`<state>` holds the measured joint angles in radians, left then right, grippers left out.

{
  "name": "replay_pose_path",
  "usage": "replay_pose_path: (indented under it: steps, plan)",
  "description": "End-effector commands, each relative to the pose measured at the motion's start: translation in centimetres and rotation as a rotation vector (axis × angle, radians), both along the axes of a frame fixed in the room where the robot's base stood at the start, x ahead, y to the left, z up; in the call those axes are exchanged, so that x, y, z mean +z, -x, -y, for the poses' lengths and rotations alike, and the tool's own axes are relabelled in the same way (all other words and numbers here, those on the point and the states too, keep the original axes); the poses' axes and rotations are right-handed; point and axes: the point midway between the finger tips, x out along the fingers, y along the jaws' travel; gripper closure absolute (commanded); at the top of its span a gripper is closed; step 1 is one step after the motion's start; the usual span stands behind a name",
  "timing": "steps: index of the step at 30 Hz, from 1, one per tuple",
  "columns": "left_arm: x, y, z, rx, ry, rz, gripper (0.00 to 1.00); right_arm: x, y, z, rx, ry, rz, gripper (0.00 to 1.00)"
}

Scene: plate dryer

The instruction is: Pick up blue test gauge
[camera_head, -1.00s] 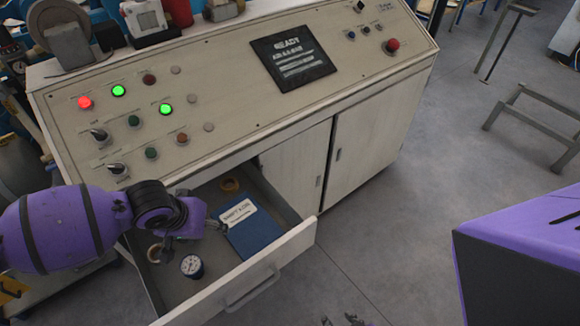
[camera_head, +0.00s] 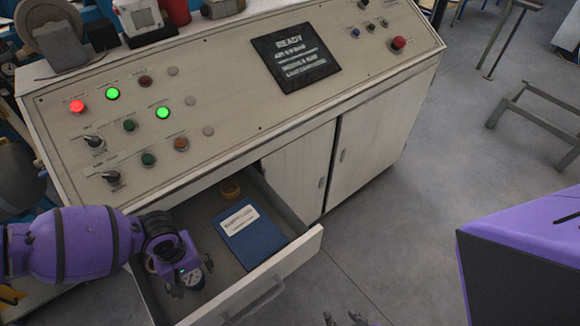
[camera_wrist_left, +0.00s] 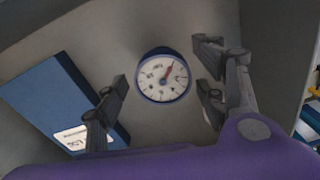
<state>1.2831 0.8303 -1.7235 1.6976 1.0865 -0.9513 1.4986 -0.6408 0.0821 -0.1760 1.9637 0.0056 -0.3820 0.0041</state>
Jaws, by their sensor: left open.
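The blue test gauge (camera_head: 195,281), round with a white dial and a blue rim, lies in the open drawer (camera_head: 300,248). In the head view it is partly hidden by my left gripper (camera_head: 191,278), which is over it. In the left wrist view the gauge (camera_wrist_left: 163,79) shows whole, dial facing the camera. The fingers of my left gripper (camera_wrist_left: 158,92) are open, one on each side of the dial, with gaps between them and the gauge. Dark tips of my right gripper (camera_head: 344,319) just show at the bottom edge of the head view.
A blue book with a white label (camera_head: 252,238) lies in the drawer right of the gauge. The control console (camera_head: 225,120) rises behind, and the drawer's walls surround the gripper.

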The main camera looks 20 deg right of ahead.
Motion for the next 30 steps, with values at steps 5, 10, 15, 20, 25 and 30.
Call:
replay_pose_path:
  steps: [5,10,15,20,25,30]
  plan:
    - [-0.5,-0.1,0.0,0.000,0.000,0.002,0.36,0.3,-0.5,0.1,-0.003,0.000,0.010,0.60]
    - [-0.5,-0.1,0.0,0.000,0.001,0.002,0.42,0.3,-0.5,0.1,-0.002,0.001,0.011,0.60]
    - [-0.5,-0.1,0.0,0.000,0.001,0.002,0.65,0.2,-0.4,0.1,-0.001,0.001,0.008,0.60]
    - [-0.5,-0.1,0.0,0.000,0.001,0.002,0.86,0.0,-0.2,0.2,0.002,0.004,0.004,0.60]
    - [-0.5,-0.1,0.0,0.000,0.001,0.002,0.87,-0.1,-0.1,0.3,0.006,0.006,0.001,0.60]
    - [0.6,-0.2,0.0,0.000,0.001,0.004,0.87,0.1,-0.3,0.3,0.008,0.008,0.005,0.60]
